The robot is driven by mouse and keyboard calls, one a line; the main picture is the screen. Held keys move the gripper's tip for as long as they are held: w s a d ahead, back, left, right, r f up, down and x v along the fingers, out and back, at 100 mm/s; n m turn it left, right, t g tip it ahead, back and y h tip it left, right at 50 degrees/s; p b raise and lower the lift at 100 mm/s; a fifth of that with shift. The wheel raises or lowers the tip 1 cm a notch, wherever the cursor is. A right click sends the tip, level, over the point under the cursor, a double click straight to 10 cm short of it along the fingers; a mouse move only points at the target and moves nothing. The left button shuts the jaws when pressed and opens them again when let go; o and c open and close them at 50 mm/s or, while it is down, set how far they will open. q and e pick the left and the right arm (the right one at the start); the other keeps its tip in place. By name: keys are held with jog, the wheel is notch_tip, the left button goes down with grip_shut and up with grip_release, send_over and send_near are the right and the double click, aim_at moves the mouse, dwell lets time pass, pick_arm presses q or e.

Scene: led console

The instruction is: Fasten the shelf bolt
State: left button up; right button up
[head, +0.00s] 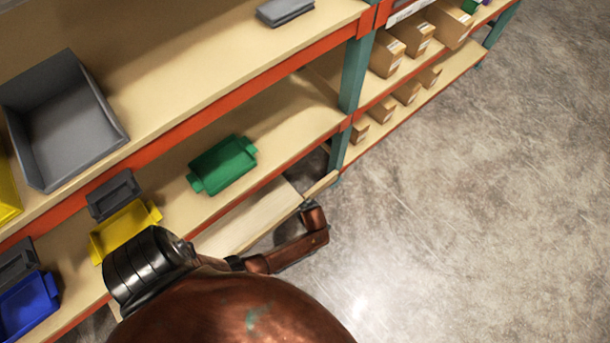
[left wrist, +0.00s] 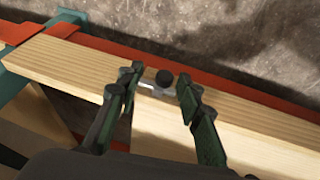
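In the left wrist view, a bolt with a round black head (left wrist: 164,77) stands at a small grey metal plate (left wrist: 151,91) on the pale wooden board (left wrist: 235,108). My left gripper (left wrist: 159,84) is open, with its dark, green-sided fingers on either side of the bolt and gaps between them and the head. In the head view, my copper left arm reaches down to the low wooden shelf board (head: 245,217); the bolt cannot be made out there. My right gripper is in neither view.
An orange beam (left wrist: 130,50) runs behind the board, with a teal post (left wrist: 45,60) at left. Shelves above hold a green bin (head: 222,164), a yellow bin (head: 124,230), a grey bin (head: 68,125) and cardboard boxes (head: 386,54). The concrete floor (head: 470,200) at right is clear.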

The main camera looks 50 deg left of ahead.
pick_arm(q)
jog(key=v, duration=1.2)
dwell(0.4)
